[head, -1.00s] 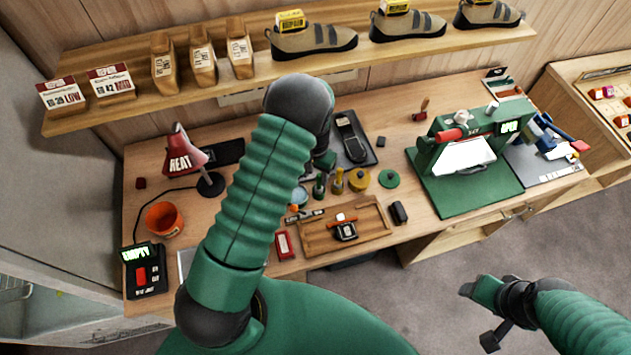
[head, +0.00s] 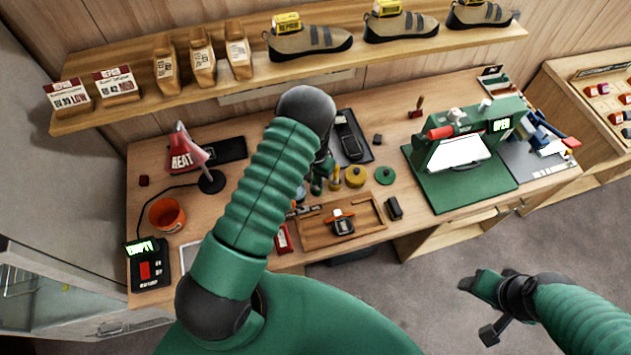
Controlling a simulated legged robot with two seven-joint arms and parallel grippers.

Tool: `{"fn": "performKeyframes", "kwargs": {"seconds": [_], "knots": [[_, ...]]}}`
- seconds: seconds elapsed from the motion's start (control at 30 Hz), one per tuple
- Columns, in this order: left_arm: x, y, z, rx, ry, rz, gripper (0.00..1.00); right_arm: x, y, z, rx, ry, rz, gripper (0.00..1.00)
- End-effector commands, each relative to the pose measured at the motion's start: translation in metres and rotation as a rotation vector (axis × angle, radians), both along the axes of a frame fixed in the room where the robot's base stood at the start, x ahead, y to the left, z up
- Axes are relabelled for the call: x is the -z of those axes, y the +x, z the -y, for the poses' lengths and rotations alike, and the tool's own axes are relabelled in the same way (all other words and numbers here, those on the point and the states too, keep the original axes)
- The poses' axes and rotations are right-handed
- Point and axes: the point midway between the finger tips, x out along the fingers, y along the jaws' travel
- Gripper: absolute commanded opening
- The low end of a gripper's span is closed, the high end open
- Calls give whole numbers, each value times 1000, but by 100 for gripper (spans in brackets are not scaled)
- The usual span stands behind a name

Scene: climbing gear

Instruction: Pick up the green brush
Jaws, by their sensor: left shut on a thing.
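My left arm reaches across the middle of the head view to the workbench (head: 235,123). Its gripper (head: 322,170) points down and is partly hidden by the arm's dark wrist. It is shut on the green brush (head: 316,185), whose upper part is covered by the gripper. I cannot tell whether the brush is clear of the bench. A yellow-handled brush (head: 334,179) stands just to the right. My right gripper (head: 477,311) hangs over the floor at the lower right, open and empty, apart from the bench.
A yellow round tin (head: 355,177) and a green disc (head: 385,176) lie right of the brushes. A wooden tray (head: 370,228) is in front. A red lamp (head: 186,152) and orange bucket (head: 166,214) stand left, a green press (head: 450,150) right. The shelf of shoes (head: 150,99) runs behind.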

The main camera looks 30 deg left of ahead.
Motion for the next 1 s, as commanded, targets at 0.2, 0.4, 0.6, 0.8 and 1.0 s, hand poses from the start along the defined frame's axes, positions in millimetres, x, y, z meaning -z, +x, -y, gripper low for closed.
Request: {"fn": "performKeyframes", "kwargs": {"seconds": [0.2, 0.4, 0.6, 0.8, 1.0], "knots": [[0, 0, -1, 0, -2, 0, 0, 0, 0, 0, 1, 0, 0, 61], [-6, 1, -1, 1, -5, 1, 0, 6, 0, 0, 1, 0, 0, 61], [-30, 2, -1, 1, -4, 4, 0, 24, 0, 0, 1, 0, 0, 61], [-36, -18, 41, 5, -3, 0, 0, 39, 0, 0, 1, 0, 0, 61], [-41, -39, 86, 6, -3, 1, 0, 55, 0, 0, 1, 0, 0, 61]]}}
